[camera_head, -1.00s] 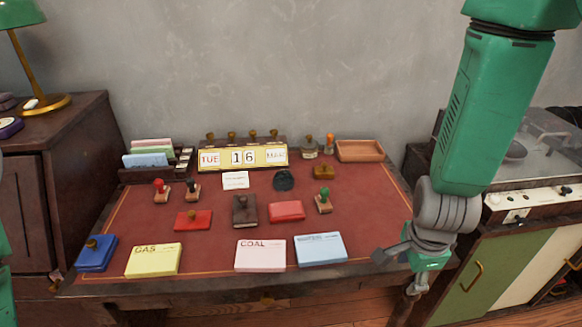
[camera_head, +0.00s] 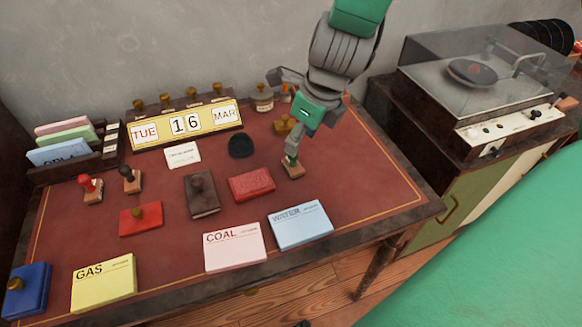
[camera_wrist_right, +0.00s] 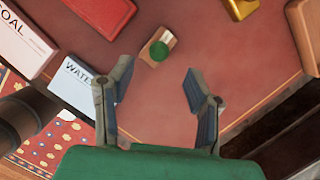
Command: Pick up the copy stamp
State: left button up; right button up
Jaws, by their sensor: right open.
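Several small stamps stand on the red desk top (camera_head: 330,190); I cannot read which is the copy stamp. A stamp with a green round knob (camera_wrist_right: 158,51) and wooden base lies ahead of my right gripper in the right wrist view. In the head view its base (camera_head: 293,170) shows just below my right gripper (camera_head: 296,145), which hides its upper part. The right gripper is open and empty in the right wrist view (camera_wrist_right: 157,70), its fingers apart from the stamp. A red-knobbed stamp (camera_head: 91,189) and a black-knobbed stamp (camera_head: 131,181) stand at the left. My left gripper is out of view.
A red box (camera_head: 251,185), a brown block (camera_head: 201,194) and the COAL (camera_head: 235,248) and WATER (camera_head: 300,225) pads lie near the gripper. A gold piece (camera_head: 284,125) is behind. A record player (camera_head: 480,85) stands right of the desk.

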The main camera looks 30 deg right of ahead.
aim_at(293, 161)
jog(key=shift+w+f, duration=0.1)
jog(key=shift+f, duration=0.5)
jog(key=x, duration=0.1)
jog(key=b+x, duration=0.1)
jog(key=x, duration=0.1)
jog(key=b+x, duration=0.1)
jog(key=shift+w+a+f, duration=0.25)
jog(key=shift+w+a, duration=0.1)
jog(key=shift+r, duration=0.1)
grip_shut()
